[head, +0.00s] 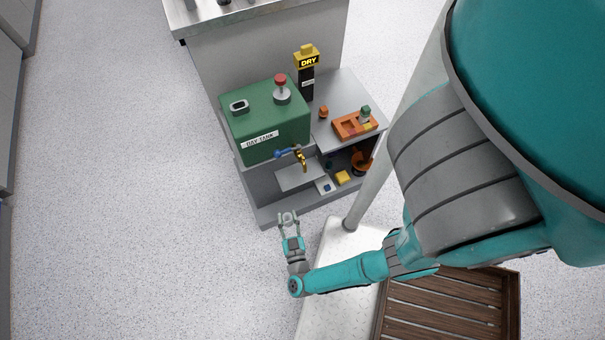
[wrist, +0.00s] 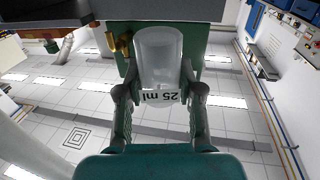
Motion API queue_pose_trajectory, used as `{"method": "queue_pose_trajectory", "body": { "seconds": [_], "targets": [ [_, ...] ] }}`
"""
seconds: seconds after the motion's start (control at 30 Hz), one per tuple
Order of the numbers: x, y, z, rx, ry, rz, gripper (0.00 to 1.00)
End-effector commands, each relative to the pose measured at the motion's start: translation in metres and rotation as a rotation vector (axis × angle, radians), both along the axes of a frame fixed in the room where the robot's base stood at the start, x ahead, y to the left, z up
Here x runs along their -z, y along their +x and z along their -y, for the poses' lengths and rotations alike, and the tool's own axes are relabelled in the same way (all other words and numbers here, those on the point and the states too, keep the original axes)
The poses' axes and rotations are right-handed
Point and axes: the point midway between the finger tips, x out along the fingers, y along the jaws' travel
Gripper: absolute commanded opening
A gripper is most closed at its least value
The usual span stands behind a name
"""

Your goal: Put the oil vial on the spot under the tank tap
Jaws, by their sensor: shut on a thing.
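The oil vial is a clear, whitish cup-like vessel marked "25 ml", upside down in the wrist view (wrist: 160,55). My gripper (wrist: 160,95) is shut on it, one finger on each side. In the head view my gripper (head: 288,222) is in front of the station's lower front edge, short of the tap. The green day tank (head: 265,122) has a brass tap (head: 301,160) with a blue handle (head: 283,153). The tap also shows beside the vial in the wrist view (wrist: 120,43). A grey ledge (head: 292,179) lies below the tap; I cannot make out a marked spot on it.
Right of the ledge are a white pad with a blue piece (head: 325,186), a yellow block (head: 343,177) and an orange-and-black object (head: 361,163). An orange tray (head: 353,125) stands on the side shelf. A pale post (head: 375,170) rises right of my gripper. The floor to the left is clear.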

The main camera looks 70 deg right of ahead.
Motion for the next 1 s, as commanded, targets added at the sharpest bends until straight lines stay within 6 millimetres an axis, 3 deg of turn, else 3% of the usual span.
{"method": "queue_pose_trajectory", "body": {
  "seconds": [0.1,0.3,1.0],
  "targets": [
    [0.010,-0.035,0.012,0.109,-0.002,0.000,0.13],
    [0.015,-0.061,0.021,0.193,0.001,0.004,0.13],
    [0.015,-0.049,0.063,0.201,0.003,0.007,0.13]
  ]
}}
